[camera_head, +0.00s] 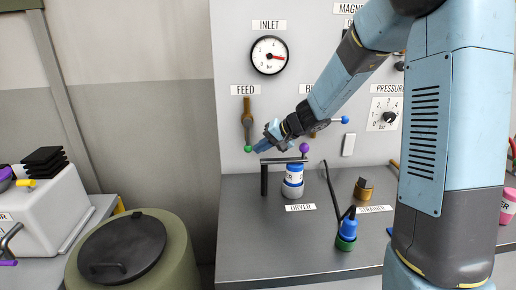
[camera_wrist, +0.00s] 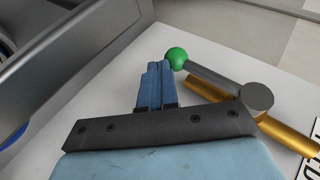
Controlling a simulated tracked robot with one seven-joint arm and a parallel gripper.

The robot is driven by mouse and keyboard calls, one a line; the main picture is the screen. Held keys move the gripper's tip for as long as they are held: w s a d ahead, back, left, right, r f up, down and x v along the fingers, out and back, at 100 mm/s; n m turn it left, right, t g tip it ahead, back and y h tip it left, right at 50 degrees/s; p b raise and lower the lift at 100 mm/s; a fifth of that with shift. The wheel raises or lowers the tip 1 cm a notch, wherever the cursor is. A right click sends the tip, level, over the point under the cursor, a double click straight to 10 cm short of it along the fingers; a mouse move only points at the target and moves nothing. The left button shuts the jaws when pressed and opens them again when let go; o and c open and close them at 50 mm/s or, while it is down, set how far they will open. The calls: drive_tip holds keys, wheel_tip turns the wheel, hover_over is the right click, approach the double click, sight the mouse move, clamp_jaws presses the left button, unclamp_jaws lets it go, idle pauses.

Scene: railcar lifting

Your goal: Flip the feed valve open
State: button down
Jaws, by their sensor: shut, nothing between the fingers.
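The feed valve (camera_head: 247,122) is on the grey panel under the FEED label. It has a vertical brass pipe (camera_wrist: 290,135) and a dark lever (camera_wrist: 215,75) pivoted on it. The lever hangs down, roughly in line with the pipe, and ends in a green ball (camera_head: 247,149). The green ball also shows in the wrist view (camera_wrist: 177,57). My gripper (camera_head: 258,147) is just right of the ball in the head view. In the wrist view my blue fingertips (camera_wrist: 159,66) are together, empty, right beside the ball. I cannot tell whether they touch it.
The inlet gauge (camera_head: 269,55) is above the valve. Below my gripper, a dark bracket (camera_head: 264,178) and a blue-and-white dryer canister (camera_head: 293,182) stand on the grey bench (camera_head: 250,235). A purple ball (camera_head: 304,147) and a blue-knobbed lever (camera_head: 340,120) are to the right.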

drive_tip(key=v, duration=1.3)
drive_tip(key=shift+d+r, duration=0.2)
drive_tip(key=shift+d, duration=0.1)
drive_tip(key=shift+s, duration=0.1)
drive_tip(key=s+d+r+h, duration=0.1)
drive_tip(key=s+d+h, duration=0.2)
drive_tip(key=s, duration=0.6)
drive_tip(key=s+d+r+n+h, duration=0.1)
drive_tip(key=s+d+r+h, duration=0.1)
drive_tip(key=s, duration=0.8)
drive_tip(key=s+d+r+t+h, duration=0.1)
drive_tip(key=s+d+h, duration=0.3)
drive_tip(key=s, duration=0.5)
drive_tip(key=shift+s+r, duration=0.15)
drive_tip(key=shift+r, duration=0.25)
